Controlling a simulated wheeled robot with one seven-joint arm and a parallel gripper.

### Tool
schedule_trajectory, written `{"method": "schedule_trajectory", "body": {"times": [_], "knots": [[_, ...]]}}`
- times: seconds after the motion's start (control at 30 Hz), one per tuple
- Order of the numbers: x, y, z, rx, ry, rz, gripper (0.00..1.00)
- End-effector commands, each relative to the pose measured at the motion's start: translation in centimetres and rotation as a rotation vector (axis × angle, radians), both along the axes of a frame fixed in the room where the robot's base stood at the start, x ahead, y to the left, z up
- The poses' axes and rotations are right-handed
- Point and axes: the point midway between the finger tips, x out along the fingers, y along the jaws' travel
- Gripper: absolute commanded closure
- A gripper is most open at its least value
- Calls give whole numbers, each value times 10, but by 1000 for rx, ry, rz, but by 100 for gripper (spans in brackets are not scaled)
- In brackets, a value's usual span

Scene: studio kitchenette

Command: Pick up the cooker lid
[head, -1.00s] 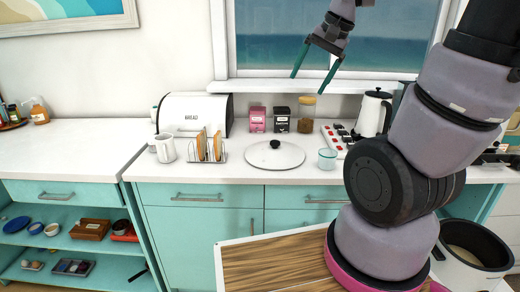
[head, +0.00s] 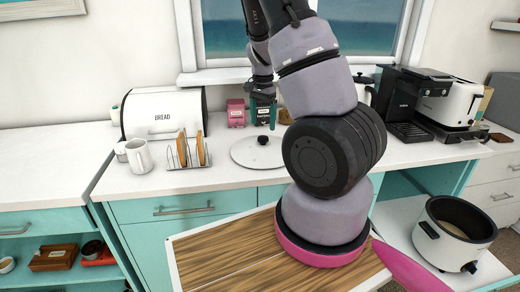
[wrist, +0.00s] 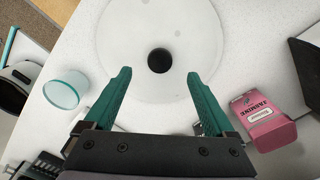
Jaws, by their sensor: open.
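The cooker lid is a round, pale, glassy disc with a black knob, lying flat on the white counter in the head view (head: 243,153). In the wrist view the lid (wrist: 190,35) fills the upper middle, its dark knob (wrist: 160,60) in line with the gap between the fingers. My gripper (wrist: 158,76) is open and empty, with a teal finger on each side. In the head view my gripper (head: 262,114) hangs fingers down above the back of the lid, partly hidden by my arm. I cannot tell its exact height above the knob.
A pink box (wrist: 264,120) and a glass cup (wrist: 65,90) flank the lid. A toast rack (head: 188,152), mug (head: 138,156) and bread bin (head: 165,113) stand left. The open cooker (head: 455,233) and coffee machine (head: 410,103) are at right.

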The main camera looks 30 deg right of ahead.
Motion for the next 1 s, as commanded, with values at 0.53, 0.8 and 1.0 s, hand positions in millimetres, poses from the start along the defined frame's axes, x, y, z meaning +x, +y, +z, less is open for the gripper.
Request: {"method": "schedule_trajectory", "body": {"times": [0.53,0.8,1.0], "knots": [[1,-1,-65,1,0,-1,11],[2,-1,-72,0,-3,1,11],[2,-1,-72,1,-3,1,64]]}}
